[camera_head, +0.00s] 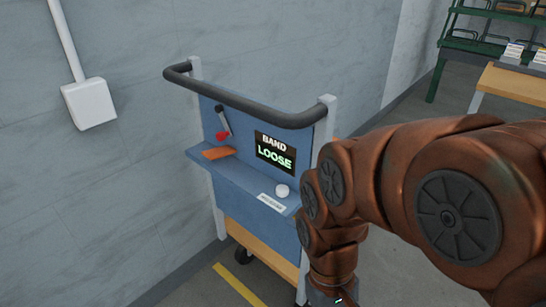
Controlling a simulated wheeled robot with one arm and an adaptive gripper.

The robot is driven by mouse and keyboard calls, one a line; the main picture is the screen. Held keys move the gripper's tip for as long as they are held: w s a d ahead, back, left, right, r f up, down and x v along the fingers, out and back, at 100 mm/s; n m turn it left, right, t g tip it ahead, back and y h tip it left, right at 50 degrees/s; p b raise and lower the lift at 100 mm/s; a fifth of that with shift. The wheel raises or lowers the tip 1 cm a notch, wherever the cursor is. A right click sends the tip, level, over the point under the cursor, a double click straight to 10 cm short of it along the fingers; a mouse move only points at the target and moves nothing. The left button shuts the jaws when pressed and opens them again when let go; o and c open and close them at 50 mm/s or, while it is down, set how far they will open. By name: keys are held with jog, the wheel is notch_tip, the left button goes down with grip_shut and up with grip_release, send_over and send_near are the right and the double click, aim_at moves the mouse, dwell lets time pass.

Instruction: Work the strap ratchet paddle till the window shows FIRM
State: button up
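A blue cart panel (240,192) stands by the grey wall. On its face a small lever with a dark grey upper part and a red end (222,135) leans at a slant; it looks like the ratchet paddle. To its right a black window (275,152) reads BAND in white and LOOSE in green. My copper-coloured arm comes in from the right and bends down in front of the cart's right side. My gripper lies at or below the bottom edge of the picture, so its fingers do not show. Nothing of mine touches the lever.
A dark handrail (245,105) curves out in front of the panel top. An orange-brown piece (218,153) and a white round knob (282,191) are on the blue ledge. A white wall box (89,103) hangs at left. A green rack (494,39) stands at back right.

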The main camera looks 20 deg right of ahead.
grip_shut()
dwell(0.3)
dwell(1.2)
